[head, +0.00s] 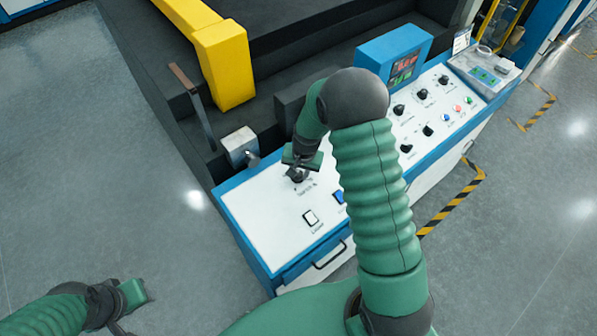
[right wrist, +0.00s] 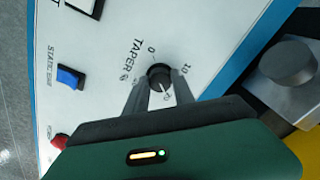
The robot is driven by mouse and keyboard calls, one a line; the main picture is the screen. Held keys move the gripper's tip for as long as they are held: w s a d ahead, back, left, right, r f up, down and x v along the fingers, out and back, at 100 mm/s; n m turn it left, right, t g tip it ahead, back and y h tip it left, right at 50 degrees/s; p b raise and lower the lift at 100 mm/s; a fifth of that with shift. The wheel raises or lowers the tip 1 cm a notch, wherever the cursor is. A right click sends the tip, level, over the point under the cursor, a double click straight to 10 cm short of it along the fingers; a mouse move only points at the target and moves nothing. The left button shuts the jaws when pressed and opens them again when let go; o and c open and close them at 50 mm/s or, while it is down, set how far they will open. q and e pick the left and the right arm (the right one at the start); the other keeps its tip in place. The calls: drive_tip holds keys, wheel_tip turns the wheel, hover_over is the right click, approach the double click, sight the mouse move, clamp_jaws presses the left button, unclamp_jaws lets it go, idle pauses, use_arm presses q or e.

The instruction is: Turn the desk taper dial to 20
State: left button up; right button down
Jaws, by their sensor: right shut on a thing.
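The taper dial is a small black knob on the white desk panel. It shows in the right wrist view (right wrist: 159,78), with the word TAPER beside it and the marks 0 and 10 around it. A pale pointer line on the knob points toward the lower right, near a mark partly hidden by my finger. My right gripper (right wrist: 158,92) is shut on the knob, one finger on each side. In the head view my right gripper (head: 299,172) is over the panel's left part and covers most of the dial. My left gripper (head: 132,294) is at the lower left, away from the desk.
The white control panel (head: 262,213) also carries a blue switch (right wrist: 70,77), a red button (right wrist: 59,141) and several black knobs farther right. A metal block (head: 240,147) stands behind the panel's left end. A blue display box (head: 395,50) and yellow machine arm (head: 225,65) stand behind.

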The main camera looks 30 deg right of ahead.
drive_tip(key=shift+w+d+r+m, duration=0.2)
drive_tip(key=shift+w+m, duration=0.1)
drive_tip(key=shift+m, duration=0.2)
drive_tip(key=c, duration=1.4)
unclamp_jaws()
drive_tip(key=shift+c, duration=0.2)
drive_tip(key=o, duration=0.4)
drive_tip(key=shift+s+a+f, duration=0.1)
drive_tip(key=shift+f, duration=0.05)
drive_tip(key=s+r, duration=0.1)
drive_tip(key=r, duration=0.4)
drive_tip(key=s+r+b, duration=0.1)
drive_tip(key=r, duration=0.5)
drive_tip(key=s+r+b, duration=0.1)
drive_tip(key=r, duration=0.4)
drive_tip(key=shift+r, duration=0.2)
